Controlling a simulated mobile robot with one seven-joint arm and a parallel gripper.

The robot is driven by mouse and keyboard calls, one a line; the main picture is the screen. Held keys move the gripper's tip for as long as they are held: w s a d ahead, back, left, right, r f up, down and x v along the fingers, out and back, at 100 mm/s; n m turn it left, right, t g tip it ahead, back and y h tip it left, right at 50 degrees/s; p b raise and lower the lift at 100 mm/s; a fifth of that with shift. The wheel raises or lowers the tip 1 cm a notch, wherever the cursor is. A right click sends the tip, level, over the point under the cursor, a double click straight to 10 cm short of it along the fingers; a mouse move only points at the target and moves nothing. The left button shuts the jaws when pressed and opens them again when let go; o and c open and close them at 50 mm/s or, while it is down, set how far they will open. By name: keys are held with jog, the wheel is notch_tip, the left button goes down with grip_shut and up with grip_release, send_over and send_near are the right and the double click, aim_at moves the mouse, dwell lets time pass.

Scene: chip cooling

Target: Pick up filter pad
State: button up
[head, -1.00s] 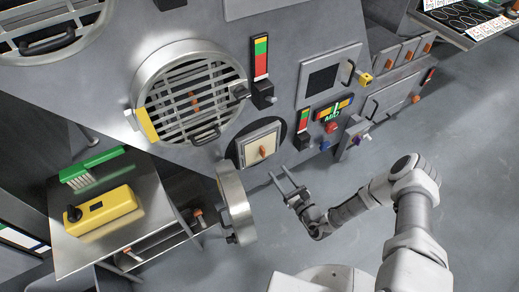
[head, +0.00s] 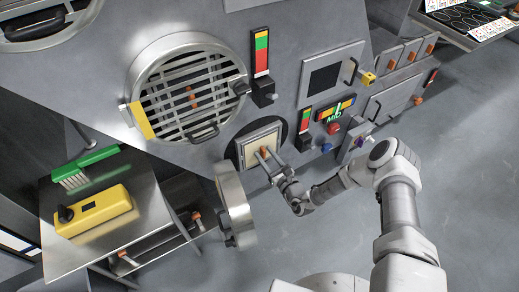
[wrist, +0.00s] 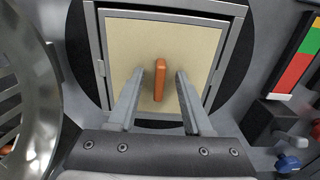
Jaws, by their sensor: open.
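The filter pad (wrist: 185,45) is a cream square in a grey frame, set in a round dark opening of the machine front. An orange upright handle (wrist: 159,80) stands out at its middle. In the head view the pad (head: 254,146) sits below the large round grille, partly hidden by my gripper. My gripper (wrist: 158,80) is open, with one finger on each side of the orange handle and a gap showing on both sides. In the head view my gripper (head: 266,156) reaches the pad's front.
A round metal door (head: 235,205) hangs open just left of the opening. A side table (head: 150,230) holds a yellow device (head: 95,210) and a green brush (head: 92,163). Knobs and a red-green gauge (head: 305,120) are to the right. Floor at right is clear.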

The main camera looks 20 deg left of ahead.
grip_shut()
jog(key=shift+r+p, duration=0.15)
jog(key=shift+p, duration=0.25)
jog(key=p+v, duration=0.5)
jog(key=v, duration=2.1)
jog(key=shift+s, duration=0.2)
dwell(0.4)
jog(key=shift+s, duration=0.1)
